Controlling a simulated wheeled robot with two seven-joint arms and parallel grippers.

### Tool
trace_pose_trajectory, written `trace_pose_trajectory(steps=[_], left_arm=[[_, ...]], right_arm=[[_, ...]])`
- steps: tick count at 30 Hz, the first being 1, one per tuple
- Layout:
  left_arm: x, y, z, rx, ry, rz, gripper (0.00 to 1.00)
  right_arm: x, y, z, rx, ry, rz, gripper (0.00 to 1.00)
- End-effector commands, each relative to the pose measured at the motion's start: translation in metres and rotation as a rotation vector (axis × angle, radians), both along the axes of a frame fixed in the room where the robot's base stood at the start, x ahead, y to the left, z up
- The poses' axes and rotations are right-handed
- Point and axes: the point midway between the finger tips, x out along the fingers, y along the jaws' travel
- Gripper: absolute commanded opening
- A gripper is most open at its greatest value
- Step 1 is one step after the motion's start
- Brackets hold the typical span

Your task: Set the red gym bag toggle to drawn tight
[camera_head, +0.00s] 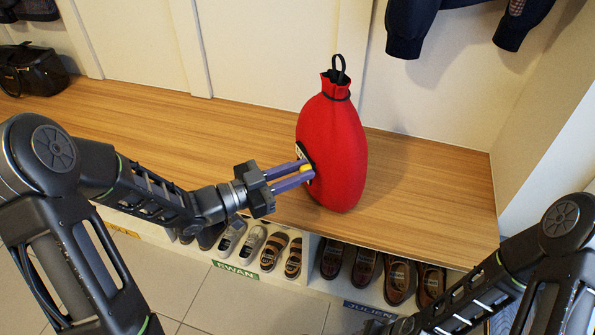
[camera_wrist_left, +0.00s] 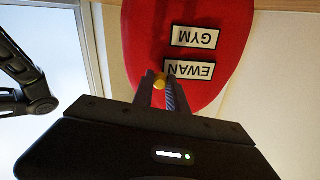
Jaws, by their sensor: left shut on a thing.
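The red gym bag (camera_head: 340,150) stands upright on the wooden bench, its gathered neck and black loop at the top. In the left wrist view the bag (camera_wrist_left: 145,45) appears upside down with labels reading GYM (camera_wrist_left: 195,37) and EWAN (camera_wrist_left: 190,70). My left gripper (camera_head: 308,174) is at the bag's lower left side, its fingers shut on a small yellow toggle (camera_head: 306,169). The toggle also shows between the fingertips in the left wrist view (camera_wrist_left: 159,81). My right arm shows at the lower right, but its gripper is out of view.
The wooden bench (camera_head: 200,130) is clear around the bag. A dark handbag (camera_head: 30,72) sits at the far left. Dark clothing (camera_head: 410,25) hangs at the upper right. Cubbies under the bench hold several shoes (camera_head: 400,278), with name labels EWAN (camera_head: 236,270) and JULIEN (camera_head: 368,310).

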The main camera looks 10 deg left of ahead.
Motion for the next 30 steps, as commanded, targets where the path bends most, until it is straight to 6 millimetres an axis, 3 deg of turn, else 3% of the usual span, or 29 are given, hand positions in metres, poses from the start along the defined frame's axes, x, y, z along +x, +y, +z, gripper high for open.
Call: trace_pose_trajectory(steps=[1, 7, 18, 19, 27, 30], left_arm=[[0.002, -0.002, 0.018, -0.001, -0.005, -0.002, 0.0], [0.007, -0.008, 0.053, 0.0, -0.004, 0.0, 0.0], [0.009, -0.009, 0.055, -0.002, -0.006, -0.001, 0.0], [0.009, -0.009, 0.055, -0.002, -0.006, -0.001, 0.2], [0.008, -0.009, 0.055, -0.001, -0.003, 0.0, 0.41], [0.008, -0.009, 0.055, -0.001, -0.003, 0.0, 0.41]], right_arm=[[-0.001, 0.0, 0.015, 0.0, 0.002, 0.002, 0.36], [-0.007, 0.001, 0.045, 0.006, 0.016, 0.012, 0.36], [-0.008, 0.002, 0.045, 0.008, 0.02, 0.014, 0.36], [-0.008, 0.002, 0.045, 0.008, 0.02, 0.014, 0.36], [-0.008, 0.002, 0.045, 0.008, 0.02, 0.014, 0.36], [-0.008, 0.002, 0.045, 0.008, 0.02, 0.014, 0.36]])
